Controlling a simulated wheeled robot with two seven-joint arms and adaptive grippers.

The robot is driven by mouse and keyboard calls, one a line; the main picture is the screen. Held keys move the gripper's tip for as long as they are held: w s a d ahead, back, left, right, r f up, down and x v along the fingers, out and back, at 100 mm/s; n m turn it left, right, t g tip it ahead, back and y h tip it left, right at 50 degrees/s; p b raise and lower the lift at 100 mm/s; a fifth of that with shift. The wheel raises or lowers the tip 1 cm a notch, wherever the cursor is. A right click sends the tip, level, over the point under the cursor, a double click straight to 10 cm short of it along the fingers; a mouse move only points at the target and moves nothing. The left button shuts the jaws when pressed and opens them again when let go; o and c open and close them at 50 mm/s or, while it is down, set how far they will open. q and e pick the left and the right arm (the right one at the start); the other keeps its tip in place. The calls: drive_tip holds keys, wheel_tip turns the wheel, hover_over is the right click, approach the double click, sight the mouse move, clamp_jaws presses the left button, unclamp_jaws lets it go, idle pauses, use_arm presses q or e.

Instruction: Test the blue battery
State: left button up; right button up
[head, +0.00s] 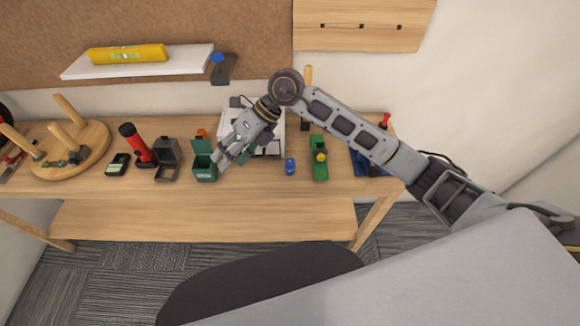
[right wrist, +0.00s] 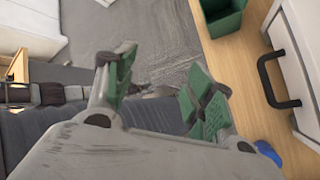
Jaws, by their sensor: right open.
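The blue battery (head: 290,166) stands on the wooden workbench (head: 263,183), right of the middle. A blue thing at the lower right of the right wrist view (right wrist: 267,151) looks like the same battery. My right gripper (head: 232,158) is open and empty, left of the battery and apart from it, close to the green bin. Its green-padded fingers are spread in the right wrist view (right wrist: 160,78). A small dark device with a pale greenish face (head: 118,165), perhaps a tester, lies on the left of the bench. My left gripper is not in view.
The open green bin (head: 205,173) and a dark open box (head: 168,170) stand left of my gripper. A red flashlight (head: 137,145) and wooden peg stand (head: 92,142) are farther left. A white drawer unit (head: 275,128) is behind; a green tool (head: 319,160) is right of the battery.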

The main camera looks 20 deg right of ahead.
drive_tip(key=w+d+f+h, duration=0.2)
drive_tip(key=w+d+h, duration=0.15)
drive_tip(key=d, duration=0.35)
drive_tip(key=m+t+h, duration=0.1)
drive_tip(key=h, duration=0.4)
hover_over(290, 161)
drive_tip(key=shift+w+r, duration=0.2)
drive_tip(key=shift+r, duration=0.15)
drive_tip(key=shift+f, duration=0.1)
drive_tip(key=shift+f+p, duration=0.5)
drive_tip(key=shift+f, duration=3.75)
drive_tip(key=shift+s+f+p, duration=0.15)
drive_tip(key=shift+f+p, duration=0.15)
drive_tip(key=shift+f, duration=0.4)
drive_tip(key=shift+s+f+p, duration=0.15)
drive_tip(key=shift+f+p, duration=0.15)
drive_tip(key=shift+f, duration=1.6)
